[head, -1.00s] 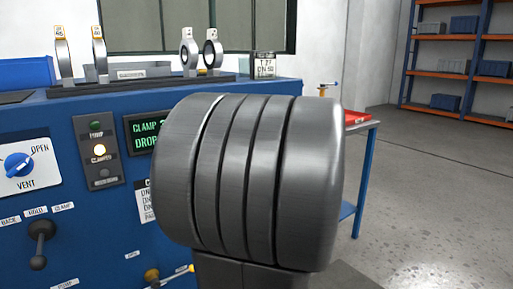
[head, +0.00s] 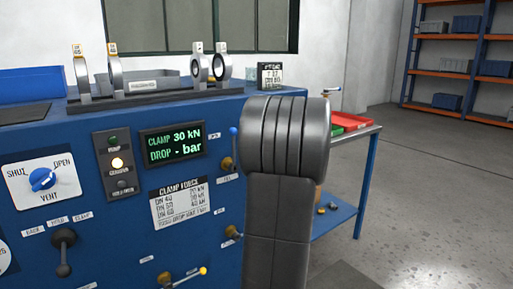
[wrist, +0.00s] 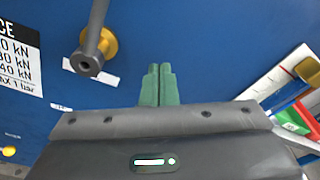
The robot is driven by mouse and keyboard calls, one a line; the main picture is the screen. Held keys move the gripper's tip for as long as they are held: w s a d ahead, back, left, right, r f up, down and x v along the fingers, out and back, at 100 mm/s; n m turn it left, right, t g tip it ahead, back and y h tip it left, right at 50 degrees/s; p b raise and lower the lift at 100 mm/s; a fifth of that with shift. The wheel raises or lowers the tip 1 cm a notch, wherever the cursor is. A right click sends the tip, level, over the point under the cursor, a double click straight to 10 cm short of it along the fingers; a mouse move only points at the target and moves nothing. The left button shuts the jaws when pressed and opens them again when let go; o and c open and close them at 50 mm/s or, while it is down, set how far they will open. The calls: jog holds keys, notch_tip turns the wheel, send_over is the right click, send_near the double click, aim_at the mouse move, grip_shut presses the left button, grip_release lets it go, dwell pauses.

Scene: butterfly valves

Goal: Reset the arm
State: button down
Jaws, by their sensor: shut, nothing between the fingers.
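My gripper (wrist: 158,85) shows in the wrist view with its two green fingers together and nothing between them. It is in front of the blue front panel of the test bench (wrist: 180,30), apart from any handle as far as I can tell. A grey lever on a brass hub (wrist: 95,45) is to its upper left. In the head view my own dark grey arm fills the middle right and the gripper is hidden. The bench (head: 110,215) stands left of the arm, its display (head: 173,145) reading "CLAMP 30 kN, DROP - bar".
Several valve rings stand on the bench top, among them a black-lined one (head: 200,68). A side table (head: 345,150) with red and green trays is right behind my arm. Orange shelves (head: 455,70) stand at the back right. The floor (head: 430,200) at right is clear.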

jog(key=shift+w+d+f+m+p, duration=0.1)
jog(key=shift+d+f+m+p, duration=0.05)
jog(key=shift+f+m+p, duration=0.65)
jog(key=shift+w+d+f+m+p, duration=0.15)
jog(key=shift+f+m+p, duration=0.45)
jog(key=shift+m+p, duration=0.4)
jog(key=shift+s, duration=0.1)
jog(key=shift+b, duration=0.45)
